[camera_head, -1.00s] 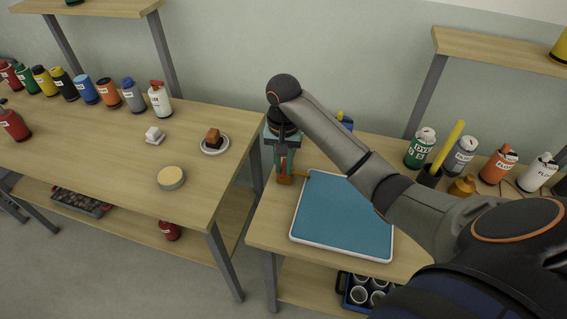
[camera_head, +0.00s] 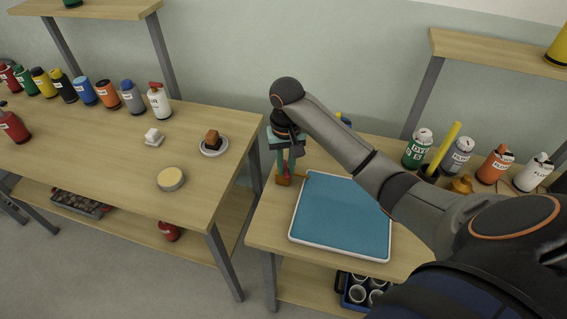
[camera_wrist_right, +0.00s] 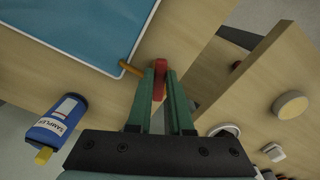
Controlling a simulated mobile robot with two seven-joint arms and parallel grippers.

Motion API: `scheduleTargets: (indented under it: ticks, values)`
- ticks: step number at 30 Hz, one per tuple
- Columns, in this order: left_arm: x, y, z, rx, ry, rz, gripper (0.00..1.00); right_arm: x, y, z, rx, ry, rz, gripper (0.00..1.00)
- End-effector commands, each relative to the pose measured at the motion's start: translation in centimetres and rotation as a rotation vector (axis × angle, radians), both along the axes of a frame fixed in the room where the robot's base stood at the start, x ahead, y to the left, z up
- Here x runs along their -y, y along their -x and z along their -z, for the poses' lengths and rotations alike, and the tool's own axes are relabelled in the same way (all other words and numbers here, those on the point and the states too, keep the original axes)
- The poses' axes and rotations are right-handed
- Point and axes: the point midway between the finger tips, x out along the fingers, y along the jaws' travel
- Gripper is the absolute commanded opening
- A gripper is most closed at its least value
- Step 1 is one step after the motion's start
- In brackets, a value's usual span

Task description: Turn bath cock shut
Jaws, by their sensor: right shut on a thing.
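The bath cock has a brass body (camera_head: 284,181) with a thin spout that reaches the corner of a shallow white-rimmed bath with a blue inside (camera_head: 342,216). In the right wrist view its red handle (camera_wrist_right: 160,80) stands between my right gripper's green fingers, and the brass spout (camera_wrist_right: 131,69) runs to the bath's rim (camera_wrist_right: 137,58). My right gripper (camera_head: 285,168) points down over the cock and is shut on the red handle. The fingers hide part of the handle and cock. My left gripper is in neither view.
A blue labelled bottle (camera_wrist_right: 58,125) stands near my right gripper. Several bottles and a dark cup with a yellow stick (camera_head: 431,171) stand right of the bath. A gap separates this bench from the left bench (camera_head: 100,150).

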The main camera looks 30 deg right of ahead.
Motion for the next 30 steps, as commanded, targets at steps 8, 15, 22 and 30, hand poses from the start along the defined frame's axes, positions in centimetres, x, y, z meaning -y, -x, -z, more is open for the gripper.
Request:
scheduleTargets:
  ticks: [8, 15, 22, 30]
  values:
    - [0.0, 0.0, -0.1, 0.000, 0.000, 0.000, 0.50, 0.9, 0.2, -0.1, 0.002, 0.003, -0.263, 0.00]
    - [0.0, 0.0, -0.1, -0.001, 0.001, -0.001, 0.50, 1.6, 0.2, -0.1, 0.001, 0.002, -0.491, 0.00]
    - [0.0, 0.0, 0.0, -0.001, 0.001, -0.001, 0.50, 2.2, 0.1, -0.1, 0.001, 0.001, -0.708, 0.00]
    - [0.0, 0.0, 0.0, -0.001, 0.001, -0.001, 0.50, 2.8, -0.2, -0.1, 0.001, 0.002, -0.930, 0.00]
